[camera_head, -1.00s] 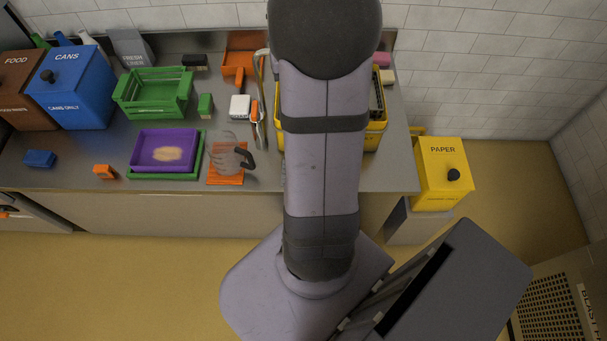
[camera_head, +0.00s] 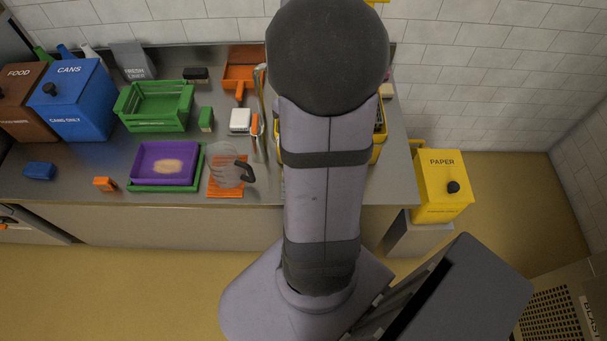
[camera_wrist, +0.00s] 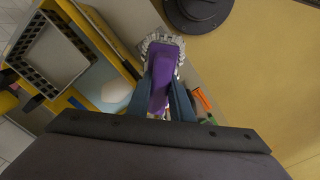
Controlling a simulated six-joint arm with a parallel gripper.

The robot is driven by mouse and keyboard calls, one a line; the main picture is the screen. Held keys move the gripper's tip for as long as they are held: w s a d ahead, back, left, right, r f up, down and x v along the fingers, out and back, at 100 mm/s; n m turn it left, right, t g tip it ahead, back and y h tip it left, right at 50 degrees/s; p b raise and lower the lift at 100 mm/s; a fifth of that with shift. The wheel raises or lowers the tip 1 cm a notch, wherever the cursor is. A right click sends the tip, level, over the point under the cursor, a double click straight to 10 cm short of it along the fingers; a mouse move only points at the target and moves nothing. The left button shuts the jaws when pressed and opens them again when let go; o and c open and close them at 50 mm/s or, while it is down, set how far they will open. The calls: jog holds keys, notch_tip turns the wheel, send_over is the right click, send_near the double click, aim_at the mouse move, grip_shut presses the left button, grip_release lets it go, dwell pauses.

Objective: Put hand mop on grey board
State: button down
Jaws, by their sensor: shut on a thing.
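In the wrist view, a purple hand mop (camera_wrist: 165,70) with a fringe of pale strands is between the two blue-grey fingers of my gripper (camera_wrist: 164,98). The gripper is shut on it and holds it over the counter's edge region, beside the yellow crate. Whether the mop touches anything below cannot be told. In the head view my arm hides both gripper and mop. I cannot pick out a grey board in either view.
The yellow crate (camera_wrist: 108,42) holds a grey rack (camera_wrist: 57,58) and is partly behind my arm in the head view. On the counter stand a green crate (camera_head: 157,124), a purple tray (camera_head: 141,178) and a clear jug (camera_head: 221,172). A yellow paper bin (camera_head: 441,195) is to the right.

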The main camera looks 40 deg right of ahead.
notch_tip(320, 180, down, 16)
jog(key=shift+f+b, duration=0.1)
jog(key=shift+b, duration=0.6)
jog(key=shift+f, duration=0.15)
jog(key=c, duration=1.6)
grip_release()
jog(key=shift+o, duration=0.2)
notch_tip(320, 180, up, 12)
jog(key=shift+r+p, duration=0.2)
jog(key=shift+p, duration=0.35)
